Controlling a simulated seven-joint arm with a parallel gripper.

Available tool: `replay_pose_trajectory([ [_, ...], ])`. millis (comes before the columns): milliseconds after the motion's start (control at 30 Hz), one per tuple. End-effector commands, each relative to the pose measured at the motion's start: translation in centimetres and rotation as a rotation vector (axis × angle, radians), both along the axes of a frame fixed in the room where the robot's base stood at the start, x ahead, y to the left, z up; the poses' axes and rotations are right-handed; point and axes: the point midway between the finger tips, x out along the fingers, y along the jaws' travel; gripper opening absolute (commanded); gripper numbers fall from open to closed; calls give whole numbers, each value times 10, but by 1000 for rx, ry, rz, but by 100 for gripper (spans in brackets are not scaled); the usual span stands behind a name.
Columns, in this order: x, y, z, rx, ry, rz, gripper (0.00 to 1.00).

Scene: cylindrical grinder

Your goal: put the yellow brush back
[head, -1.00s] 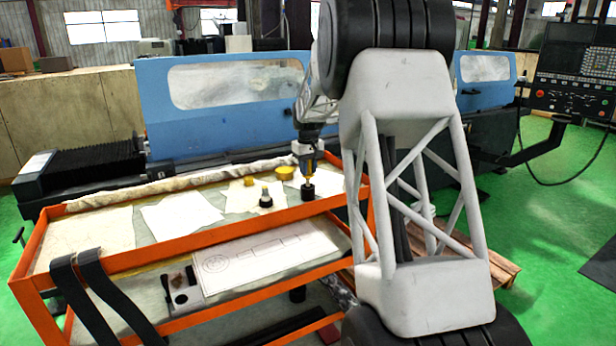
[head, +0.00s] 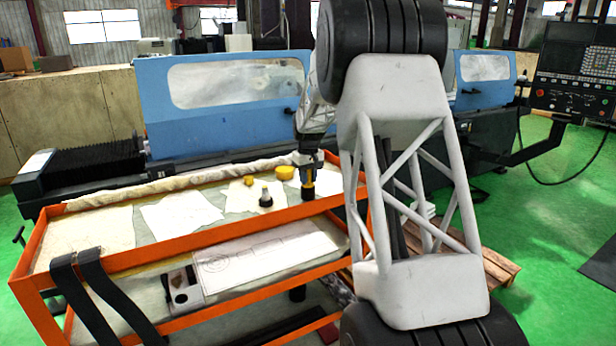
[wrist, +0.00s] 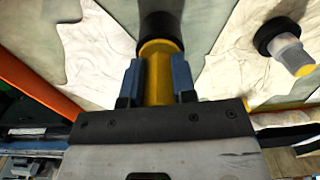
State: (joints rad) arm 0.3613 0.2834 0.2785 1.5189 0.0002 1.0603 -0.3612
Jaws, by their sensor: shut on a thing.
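The yellow brush (head: 308,189) is upright at the right part of the orange cart's top, with its black end down. My gripper (head: 308,178) is above it, pointing down. In the wrist view the brush's yellow body (wrist: 158,75) is between the two blue fingers (wrist: 158,82) of my gripper, which is shut on it. The black end sticks out beyond the fingertips. I cannot tell whether it touches the cart top.
A black-based piece with a grey body (head: 265,197) stands left of the brush; it also shows in the wrist view (wrist: 286,48). Small yellow pieces (head: 249,180) (head: 285,172) lie behind. The orange cart rim (head: 190,241) runs in front; the blue grinder (head: 220,125) is behind.

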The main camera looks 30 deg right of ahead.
Motion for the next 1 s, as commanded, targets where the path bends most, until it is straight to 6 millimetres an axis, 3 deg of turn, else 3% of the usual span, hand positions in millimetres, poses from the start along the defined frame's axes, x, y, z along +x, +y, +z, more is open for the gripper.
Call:
replay_pose_trajectory([
  [100, 0, 0, -2, 0, 0, 0, 1],
  [133, 0, 0, -2, 0, 0, 0, 28],
  [300, 0, 0, -2, 0, 0, 0, 51],
  [733, 0, 0, 3, 0, -1, 0, 51],
  [1000, 0, 0, 30, -1, -3, 0, 51],
])
